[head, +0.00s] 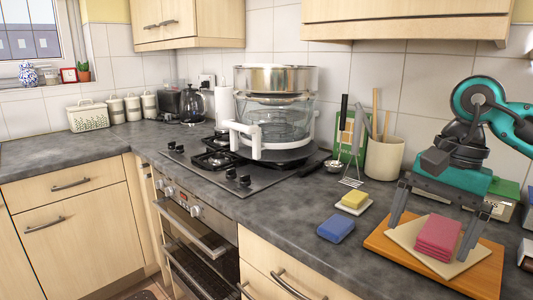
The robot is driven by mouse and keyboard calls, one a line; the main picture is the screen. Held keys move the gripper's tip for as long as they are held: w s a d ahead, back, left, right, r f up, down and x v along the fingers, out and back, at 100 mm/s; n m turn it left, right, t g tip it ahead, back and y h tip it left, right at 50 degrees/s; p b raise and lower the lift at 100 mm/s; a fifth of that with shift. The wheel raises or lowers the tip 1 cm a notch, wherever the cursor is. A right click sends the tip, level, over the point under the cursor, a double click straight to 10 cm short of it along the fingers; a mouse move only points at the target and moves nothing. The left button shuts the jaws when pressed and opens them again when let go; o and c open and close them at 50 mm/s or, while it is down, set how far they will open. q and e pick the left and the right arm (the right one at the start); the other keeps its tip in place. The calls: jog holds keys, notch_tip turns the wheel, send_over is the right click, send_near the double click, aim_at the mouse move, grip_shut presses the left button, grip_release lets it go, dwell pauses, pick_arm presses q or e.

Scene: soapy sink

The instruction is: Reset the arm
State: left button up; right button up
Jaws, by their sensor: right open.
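My right arm comes in from the right edge, and my right gripper (431,238) points down with its two dark fingers spread wide. It is open. Its fingers stand over a wooden board (484,277) with a pale plate (402,234) and a folded pink-red item (438,236) on it. The pink-red item shows between and below the fingers, and nothing looks gripped. I cannot tell the exact gap between fingertips and board. My left gripper is not in view.
A blue sponge (336,229) and a yellow sponge (355,199) on a small white dish lie left of the board. A utensil crock (384,159) stands behind. A large steamer pot (275,110) sits on the hob. The counter's front strip is clear.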

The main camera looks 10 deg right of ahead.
jog(key=a+f+m+t+y+p, duration=0.2)
jog(key=a+m+y, duration=1.6)
jog(key=a, duration=0.8)
jog(key=w+d+f+m+t+h, duration=0.2)
jog(key=d+f+m+t+h, duration=0.4)
jog(key=m, duration=0.8)
jog(key=w+d+f+m+t+h, duration=0.2)
jog(key=f+m+t+h, duration=0.3)
jog(key=f+m+t, duration=0.65)
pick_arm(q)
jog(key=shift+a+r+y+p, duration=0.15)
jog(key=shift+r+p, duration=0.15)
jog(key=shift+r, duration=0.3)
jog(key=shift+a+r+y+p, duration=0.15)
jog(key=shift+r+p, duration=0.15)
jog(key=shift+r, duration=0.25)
pick_arm(e)
jog(key=s+d+f+m+g+h, duration=0.3)
jog(key=s+f+m+g, duration=0.1)
jog(key=s+f+m, duration=0.2)
jog(key=s+d+f+m+g+h, duration=0.3)
jog(key=s+f+m+g, duration=0.1)
jog(key=s+f+m, duration=0.3)
jog(key=f+m, duration=0.2)
jog(key=shift+d+m+h, duration=0.25)
jog(key=shift+m+h, duration=0.1)
jog(key=shift+h, duration=0.05)
